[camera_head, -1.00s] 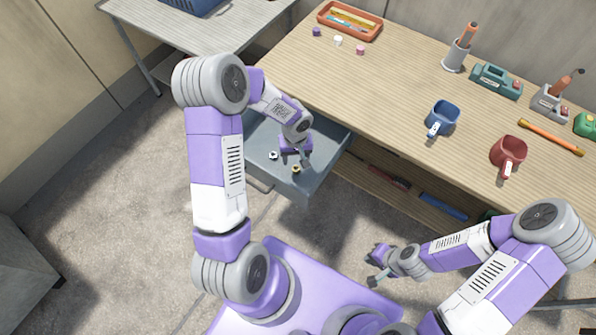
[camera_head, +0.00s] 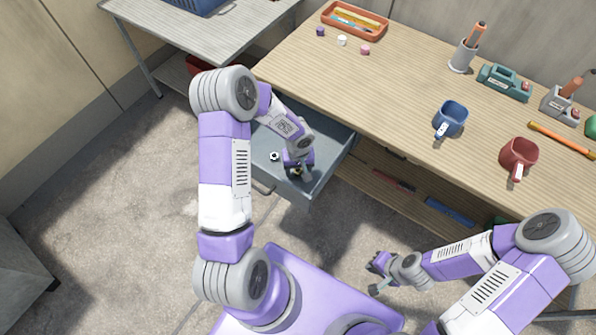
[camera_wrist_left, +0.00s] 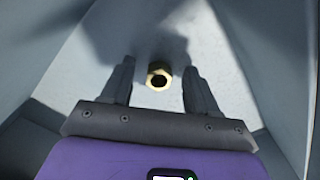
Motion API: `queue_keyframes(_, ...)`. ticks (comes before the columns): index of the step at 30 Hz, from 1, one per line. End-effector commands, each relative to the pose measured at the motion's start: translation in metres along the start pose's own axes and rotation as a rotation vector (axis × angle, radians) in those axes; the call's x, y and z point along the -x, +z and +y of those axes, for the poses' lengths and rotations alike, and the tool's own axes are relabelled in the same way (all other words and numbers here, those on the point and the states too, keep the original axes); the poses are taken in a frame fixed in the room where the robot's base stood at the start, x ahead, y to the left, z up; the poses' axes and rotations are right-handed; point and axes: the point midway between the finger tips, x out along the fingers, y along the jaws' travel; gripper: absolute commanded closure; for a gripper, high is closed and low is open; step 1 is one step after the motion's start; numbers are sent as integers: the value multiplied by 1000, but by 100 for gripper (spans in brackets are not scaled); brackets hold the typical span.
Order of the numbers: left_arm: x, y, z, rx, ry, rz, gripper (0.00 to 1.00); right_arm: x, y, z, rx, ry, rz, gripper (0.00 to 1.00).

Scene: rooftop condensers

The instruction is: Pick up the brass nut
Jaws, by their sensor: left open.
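The brass nut (camera_wrist_left: 160,70) lies on the floor of the open grey drawer (camera_head: 325,172). In the head view the nut (camera_head: 295,170) is mostly covered by my left gripper (camera_head: 301,172). My left gripper (camera_wrist_left: 157,70) is open and empty, reaching down into the drawer. My right gripper (camera_head: 375,275) is apart from the drawer, in front of the bench, with its fingers spread and nothing between them.
A pale nut (camera_head: 274,156) lies in the drawer to the left of my left gripper. The drawer walls stand close around that gripper. The wooden bench (camera_head: 400,95) holds a blue mug (camera_head: 451,117), a red mug (camera_head: 518,154) and an orange tray (camera_head: 378,34).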

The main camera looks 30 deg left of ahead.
Motion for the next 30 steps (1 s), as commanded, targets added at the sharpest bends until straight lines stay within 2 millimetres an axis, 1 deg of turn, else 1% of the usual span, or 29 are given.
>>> queue_keyframes(1, 0, 0, 0, 0, 0, 0, 45, 0, 0, 0, 0, 0, 0, 100)
queue_keyframes(9, 0, 0, 0, 0, 0, 0, 86, 0, 0, 0, 0, 0, 0, 100)
queue_keyframes(12, 0, 0, 0, 0, 0, 0, 100, 0, 0, 0, 0, 0, 0, 100)
queue_keyframes(17, 0, 0, 0, 0, 0, 0, 100, 0, 0, 0, 0, 0, 0, 100)
queue_keyframes(20, 4, 0, 0, -1, 0, 2, 100, 1, 0, 0, 0, 0, 0, 100)
queue_keyframes(23, 17, -1, 0, 1, 1, 3, 100, 6, 0, -2, 0, 0, 0, 100)
queue_keyframes(30, 67, -1, 0, 0, 1, 4, 100, 23, 1, -9, 0, 0, 0, 100)
